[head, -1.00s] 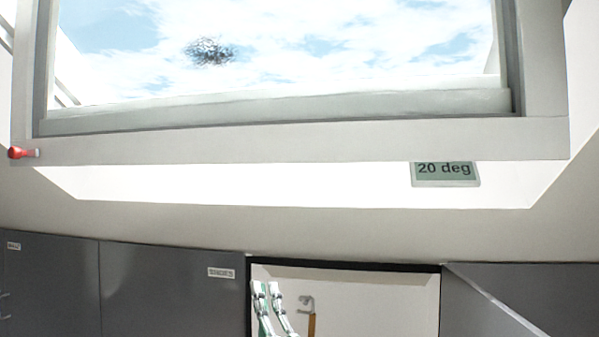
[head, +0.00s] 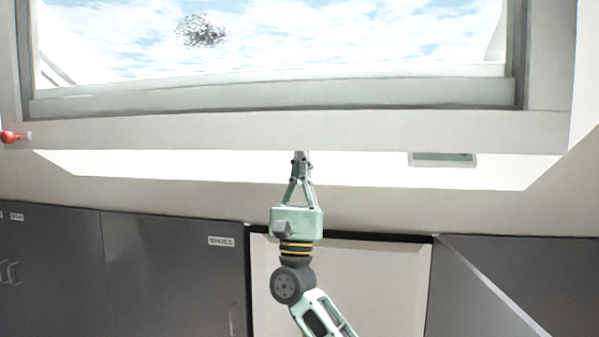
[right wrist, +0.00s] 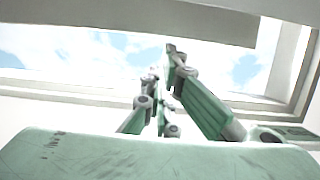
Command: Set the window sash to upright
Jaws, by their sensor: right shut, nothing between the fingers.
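The window sash (head: 420,131) is a pale frame around glass with sky behind it, across the top of the head view. It looks tilted; its exact angle is unclear. A grey-green display (head: 440,160) is mostly hidden behind its lower rail, with the reading covered. My right gripper (head: 301,155) is shut and empty, pointing up with its tips at the rail's lower edge. I cannot tell whether they touch. In the right wrist view the fingers (right wrist: 162,64) rise below a pale rail of the sash (right wrist: 190,15). My left gripper is not in view.
A red-tipped handle or knob (head: 12,137) sits at the sash's lower left corner. Dark grey cupboards (head: 170,270) line the low wall, one labelled "SHOES". An open panel (head: 490,285) slants out at the lower right, beside a pale recess (head: 385,285).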

